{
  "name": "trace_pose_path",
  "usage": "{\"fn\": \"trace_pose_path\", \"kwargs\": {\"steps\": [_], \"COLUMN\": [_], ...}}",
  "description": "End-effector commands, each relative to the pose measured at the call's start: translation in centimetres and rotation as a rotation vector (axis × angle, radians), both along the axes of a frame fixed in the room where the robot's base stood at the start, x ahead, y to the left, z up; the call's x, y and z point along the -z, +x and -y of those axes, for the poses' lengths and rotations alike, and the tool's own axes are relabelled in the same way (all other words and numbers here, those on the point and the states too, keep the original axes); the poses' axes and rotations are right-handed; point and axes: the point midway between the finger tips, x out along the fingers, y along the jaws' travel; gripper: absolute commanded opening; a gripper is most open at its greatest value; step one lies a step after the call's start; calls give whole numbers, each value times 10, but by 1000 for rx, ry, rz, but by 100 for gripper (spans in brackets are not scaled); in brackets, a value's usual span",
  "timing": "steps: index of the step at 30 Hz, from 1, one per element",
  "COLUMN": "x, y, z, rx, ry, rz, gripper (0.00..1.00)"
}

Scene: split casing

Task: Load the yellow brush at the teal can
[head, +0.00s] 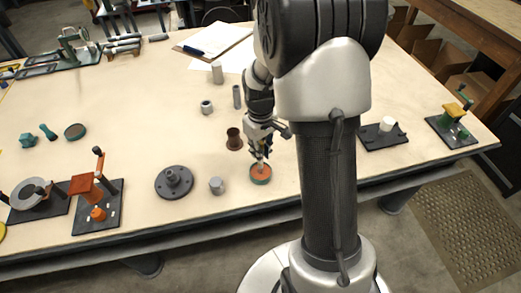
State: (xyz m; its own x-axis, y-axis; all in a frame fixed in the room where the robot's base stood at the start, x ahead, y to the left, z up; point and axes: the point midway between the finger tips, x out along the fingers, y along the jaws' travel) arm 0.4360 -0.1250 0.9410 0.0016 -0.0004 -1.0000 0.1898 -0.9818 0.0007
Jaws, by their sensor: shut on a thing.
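My gripper (262,152) is near the front middle of the table, pointing down and shut on a slim thing that appears to be the yellow brush. Only a little of it shows between and below the fingers, and its colour is hard to make out. Directly under it stands a low round can (261,181) with a teal-green wall and an orange top face. The lower end of the held thing is at or just over that face; I cannot tell if it touches. Another low can (75,131), teal-rimmed with a dark brown top, stands at the left.
Close by are a brown spool (234,139), a grey cylinder (217,185) and a dark flanged disc (174,181). An orange-topped fixture (95,190) stands front left, a yellow-topped one (452,113) far right. The table (130,90) is clear at centre left.

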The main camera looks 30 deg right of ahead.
Motion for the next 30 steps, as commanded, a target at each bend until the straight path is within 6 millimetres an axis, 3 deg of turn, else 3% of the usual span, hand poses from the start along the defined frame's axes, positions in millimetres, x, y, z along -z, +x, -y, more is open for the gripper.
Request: {"fn": "trace_pose_path", "kwargs": {"steps": [14,30], "x": [1,-41], "y": [-1,0], "z": [0,0], "rx": [0,0], "ry": [1,1], "rz": [-4,-1], "gripper": [0,0]}}
